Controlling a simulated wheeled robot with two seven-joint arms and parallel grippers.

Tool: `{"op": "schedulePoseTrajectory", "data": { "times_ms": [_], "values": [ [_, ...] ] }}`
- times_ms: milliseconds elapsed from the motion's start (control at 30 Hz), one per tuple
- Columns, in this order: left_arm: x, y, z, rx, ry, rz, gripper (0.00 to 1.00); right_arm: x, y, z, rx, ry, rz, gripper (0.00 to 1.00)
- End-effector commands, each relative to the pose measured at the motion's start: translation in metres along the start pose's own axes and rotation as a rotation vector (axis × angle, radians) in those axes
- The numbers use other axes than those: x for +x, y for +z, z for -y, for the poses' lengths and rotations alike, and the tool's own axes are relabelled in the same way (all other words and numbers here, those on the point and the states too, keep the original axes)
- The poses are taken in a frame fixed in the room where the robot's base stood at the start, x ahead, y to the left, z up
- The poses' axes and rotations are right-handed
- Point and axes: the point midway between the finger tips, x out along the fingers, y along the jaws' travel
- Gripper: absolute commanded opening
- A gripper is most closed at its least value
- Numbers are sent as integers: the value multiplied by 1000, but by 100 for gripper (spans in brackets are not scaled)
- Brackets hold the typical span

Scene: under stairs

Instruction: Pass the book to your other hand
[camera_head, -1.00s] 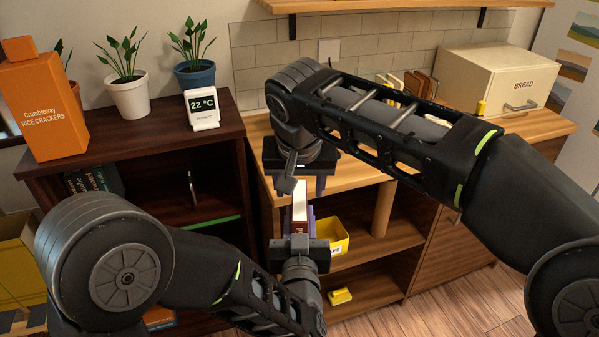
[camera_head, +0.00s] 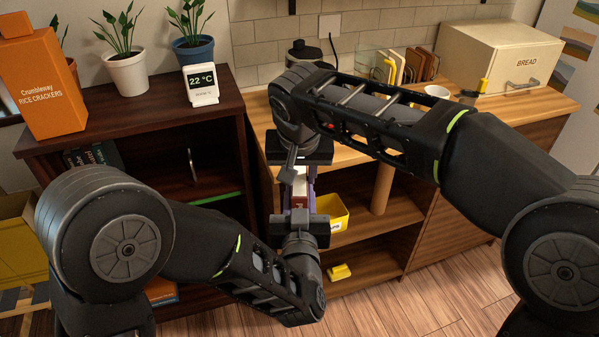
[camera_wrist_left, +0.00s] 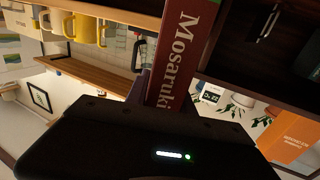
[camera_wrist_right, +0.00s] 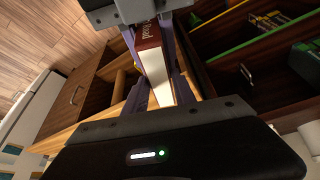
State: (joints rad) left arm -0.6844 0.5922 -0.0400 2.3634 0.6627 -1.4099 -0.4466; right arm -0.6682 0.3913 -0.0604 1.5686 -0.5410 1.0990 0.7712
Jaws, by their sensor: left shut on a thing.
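The book (camera_head: 299,189) stands between my two facing grippers in the head view, mostly hidden by them. My left gripper (camera_head: 299,207) is shut on its near end. In the left wrist view the book's red spine (camera_wrist_left: 178,45) reads "Mosaruki". My right gripper (camera_head: 297,176) is at the far end, its fingers reaching toward the left gripper. In the right wrist view the book's red cover and white page edge (camera_wrist_right: 156,66) lie between the right fingers, which look open, one on each side.
A dark shelf (camera_head: 150,120) stands left, with a cracker box (camera_head: 40,85), plants and a thermometer display (camera_head: 201,86) on top. A wooden counter unit (camera_head: 420,205) at right holds a yellow bin (camera_head: 332,211) and a bread box (camera_head: 500,57) on top.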

Motion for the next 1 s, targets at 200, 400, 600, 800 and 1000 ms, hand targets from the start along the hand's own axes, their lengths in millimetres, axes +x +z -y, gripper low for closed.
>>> {"op": "schedulePoseTrajectory", "data": {
  "times_ms": [200, 400, 600, 800, 1000],
  "values": [
    [0, -1, 0, -1, 0, -2, 0, 0, 0, 0, 0, 0, 0, 13],
    [0, -1, 0, -1, 0, -2, 0, 0, 0, 0, 0, 0, 0, 0],
    [0, -1, 0, -1, 0, -2, 0, 0, 0, 0, 0, 0, 0, 0],
    [0, -1, 0, -1, 0, -2, 36, -1, -1, 0, 0, -1, -2, 0],
    [0, -1, 0, 0, 0, -1, 52, -1, -1, 0, 0, -1, -2, 0]
  ]
}}
